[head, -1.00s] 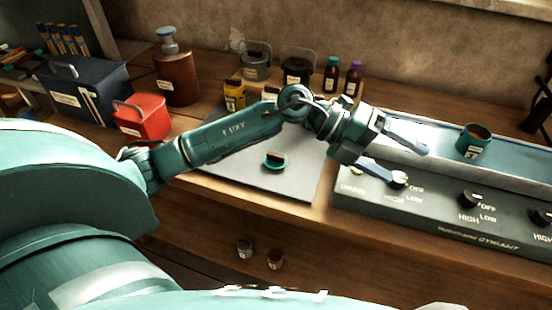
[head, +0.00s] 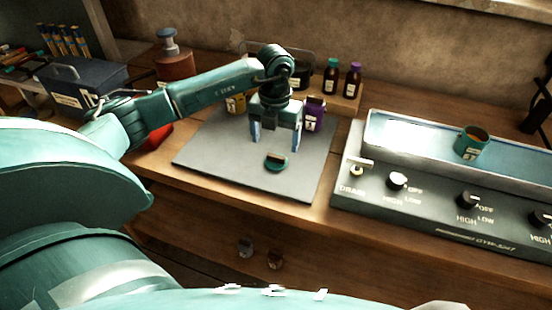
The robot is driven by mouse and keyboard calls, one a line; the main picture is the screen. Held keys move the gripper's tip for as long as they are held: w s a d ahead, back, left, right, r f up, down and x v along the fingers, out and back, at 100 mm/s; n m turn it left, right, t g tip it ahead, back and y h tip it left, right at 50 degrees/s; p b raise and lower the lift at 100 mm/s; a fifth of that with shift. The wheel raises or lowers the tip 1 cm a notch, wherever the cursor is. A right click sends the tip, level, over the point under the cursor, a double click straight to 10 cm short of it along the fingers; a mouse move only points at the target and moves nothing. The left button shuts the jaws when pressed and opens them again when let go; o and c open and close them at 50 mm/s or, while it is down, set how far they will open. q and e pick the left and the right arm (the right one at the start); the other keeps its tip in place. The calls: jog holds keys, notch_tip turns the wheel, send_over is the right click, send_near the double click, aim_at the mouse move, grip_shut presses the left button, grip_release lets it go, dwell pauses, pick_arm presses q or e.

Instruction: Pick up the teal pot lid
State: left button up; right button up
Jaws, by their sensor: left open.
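The teal pot lid (head: 276,163) lies on the grey mat (head: 215,165), with a dark knob or handle on its top. My left gripper (head: 276,143) points down with its two fingers spread apart. It is open and empty, just behind and above the lid in the head view. The fingers do not appear to touch the lid. My right gripper is not in view.
Bottles (head: 353,80) stand behind. The control panel (head: 430,209) and a trough with a teal pot (head: 471,142) lie to the right. The mat's front is clear.

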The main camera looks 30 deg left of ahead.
aim_at(276, 156)
pick_arm(q)
jog(key=shift+d+f+p, duration=0.15)
jog(key=shift+f+p, duration=0.55)
jog(key=shift+f, duration=2.2)
jog(key=c, duration=1.1)
